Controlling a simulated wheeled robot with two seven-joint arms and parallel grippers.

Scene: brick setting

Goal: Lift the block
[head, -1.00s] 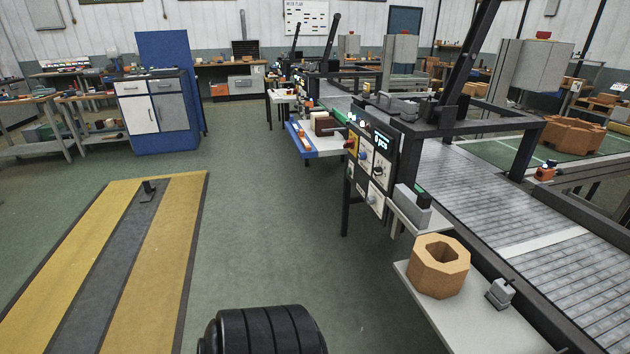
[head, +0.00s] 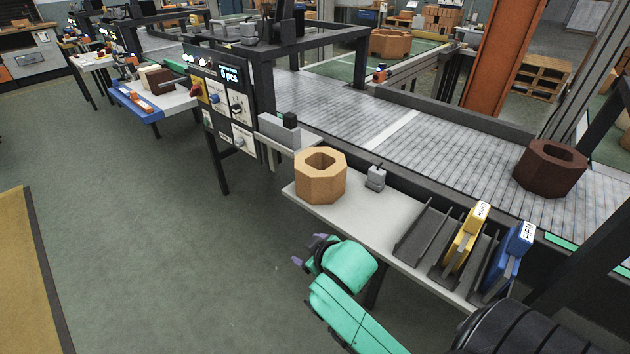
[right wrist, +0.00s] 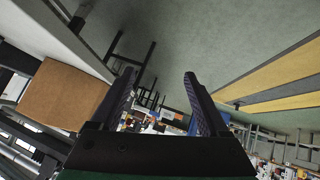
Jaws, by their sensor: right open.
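A tan octagonal block (head: 320,179) with a hole in its top stands upright on a light grey side shelf (head: 335,212) in the head view. A similar dark brown block (head: 548,172) sits on the roller conveyor at the right. My right gripper (head: 309,250), on a teal arm, is in front of and below the tan block, apart from it. In the right wrist view its two dark fingers (right wrist: 158,75) are spread with nothing between them. The tan block (right wrist: 62,95) shows there to the left, outside the fingers. My left gripper is not in view.
A small grey metal piece (head: 376,178) stands just right of the tan block. A rack with yellow (head: 463,240) and blue (head: 508,258) labelled plates fills the shelf's right end. A control panel (head: 222,100) stands behind left.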

